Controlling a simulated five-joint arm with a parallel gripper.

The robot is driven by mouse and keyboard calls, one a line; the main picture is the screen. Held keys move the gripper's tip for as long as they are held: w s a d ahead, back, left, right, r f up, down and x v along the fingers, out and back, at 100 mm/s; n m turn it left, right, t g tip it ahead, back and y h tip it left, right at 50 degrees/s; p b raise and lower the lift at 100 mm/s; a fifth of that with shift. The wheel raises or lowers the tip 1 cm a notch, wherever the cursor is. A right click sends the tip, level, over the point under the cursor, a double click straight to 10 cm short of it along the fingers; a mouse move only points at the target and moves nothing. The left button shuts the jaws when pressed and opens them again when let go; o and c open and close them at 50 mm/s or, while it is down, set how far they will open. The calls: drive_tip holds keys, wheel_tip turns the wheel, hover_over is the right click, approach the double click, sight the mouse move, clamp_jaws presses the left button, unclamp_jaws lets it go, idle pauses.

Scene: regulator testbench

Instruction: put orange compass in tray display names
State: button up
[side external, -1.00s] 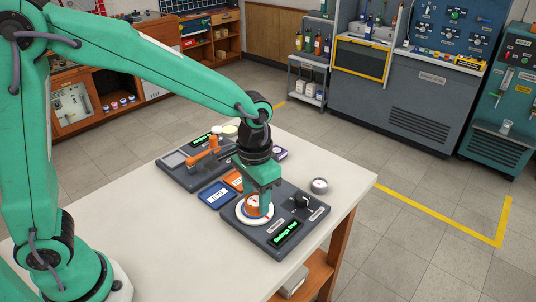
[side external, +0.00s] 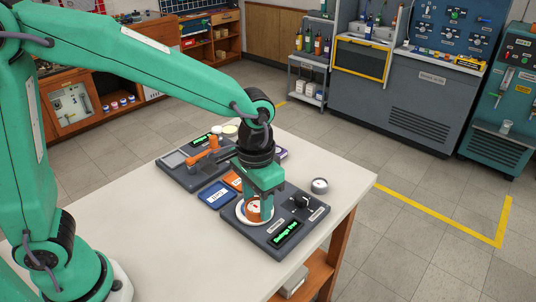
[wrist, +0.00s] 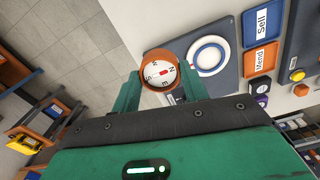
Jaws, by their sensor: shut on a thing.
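The orange compass (wrist: 160,73) has a white dial with letters and a red mark. My gripper (wrist: 160,92) is shut on it, one finger on each side. In the side view the compass (side external: 253,209) is under my gripper, in front of a white round plate (side external: 241,214) on the grey test panel. The wrist view shows this plate (wrist: 208,55) with a blue ring, uncovered beside the compass. The panel's display (side external: 286,233) shows green text too small to read surely. A blue tray labelled Sell (wrist: 262,22) and an orange tray labelled Mend (wrist: 260,60) lie beside the panel.
A purple tray or box (side external: 281,154) is beyond the orange tray. A second grey panel (side external: 176,171) with an orange lever-like part (side external: 206,150) stands at the back. A black knob (side external: 301,201) and a round silver item (side external: 319,185) are on the right. The table's front left is clear.

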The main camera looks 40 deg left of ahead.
sight(257, 204)
drive_tip(key=shift+r, duration=0.1)
wheel_tip(257, 204, up, 10)
idle(1.2)
drive_tip(key=shift+a, duration=0.1)
drive_tip(key=w+a+f, duration=0.2)
drive_tip(key=a+f, duration=0.4)
drive_tip(key=a, duration=0.1)
drive_tip(key=w+a+f, duration=0.2)
drive_tip(key=a+f, duration=0.5)
drive_tip(key=w+a+f, duration=0.2)
drive_tip(key=a+f, duration=0.4)
drive_tip(key=a, duration=0.2)
drive_tip(key=shift+f, duration=0.35)
drive_tip(key=shift+d+f, duration=0.1)
drive_tip(key=shift+f, duration=1.9)
